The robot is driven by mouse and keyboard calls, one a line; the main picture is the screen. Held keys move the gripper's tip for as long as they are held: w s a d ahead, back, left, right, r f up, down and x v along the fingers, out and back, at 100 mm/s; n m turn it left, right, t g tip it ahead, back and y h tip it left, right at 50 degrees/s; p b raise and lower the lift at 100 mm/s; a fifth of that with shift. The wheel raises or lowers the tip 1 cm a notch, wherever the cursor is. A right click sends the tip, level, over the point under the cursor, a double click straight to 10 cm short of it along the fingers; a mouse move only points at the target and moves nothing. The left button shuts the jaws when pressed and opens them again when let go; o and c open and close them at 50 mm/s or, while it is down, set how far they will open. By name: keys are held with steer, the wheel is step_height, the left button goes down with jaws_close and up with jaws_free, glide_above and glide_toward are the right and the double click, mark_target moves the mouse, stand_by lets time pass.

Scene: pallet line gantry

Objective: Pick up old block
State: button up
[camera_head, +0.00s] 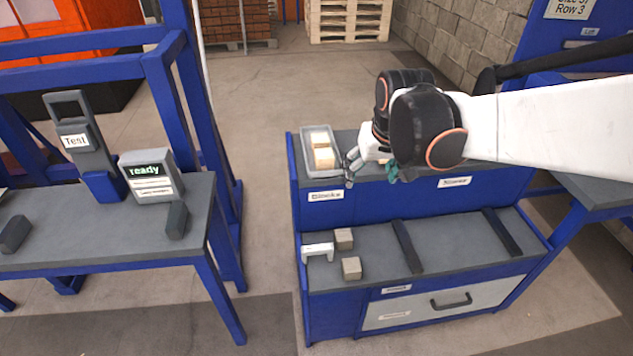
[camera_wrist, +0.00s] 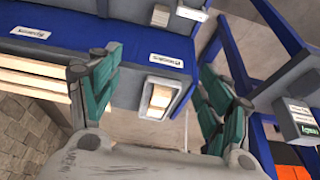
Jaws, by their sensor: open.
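Two grey-beige blocks lie on the lower shelf of the blue bench, a rear one (camera_head: 343,238) and a front one (camera_head: 351,268). Beside them is a white bracket-like piece (camera_head: 317,252). A grey tray (camera_head: 308,160) on the upper shelf holds paler blocks (camera_head: 323,156); the tray also shows in the wrist view (camera_wrist: 149,111). No mark shows which block is the old one. My gripper (camera_head: 371,178) is open and empty above the upper shelf, just right of the tray. One block (camera_wrist: 160,16) shows at the top of the wrist view.
Two dark bars (camera_head: 407,246) (camera_head: 502,232) cross the lower shelf. A drawer (camera_head: 440,305) is shut below. A table (camera_head: 110,235) at left carries a small display (camera_head: 150,177) reading "ready" and a "Test" stand (camera_head: 80,140). Open floor lies between table and bench.

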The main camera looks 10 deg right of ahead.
steer(key=w+f+g, duration=0.2)
steer(key=w+f, duration=0.5)
steer(key=w, duration=0.2)
steer(key=g+p, duration=0.2)
glide_above(343, 235)
step_height(343, 235, down, 19)
steer(key=f, duration=0.4)
steer(key=f+b, duration=0.1)
steer(key=f, duration=0.2)
steer(key=f+b, duration=0.1)
steer(key=f, duration=0.3)
steer(key=shift+s+d+f, duration=0.15)
steer(key=shift+d+f, duration=0.15)
steer(key=shift+a+f+b, duration=0.2)
steer(key=shift+f+b, duration=1.55)
steer(key=shift+f, duration=1.2)
steer(key=shift+r, duration=0.1)
steer(key=c, duration=1.2)
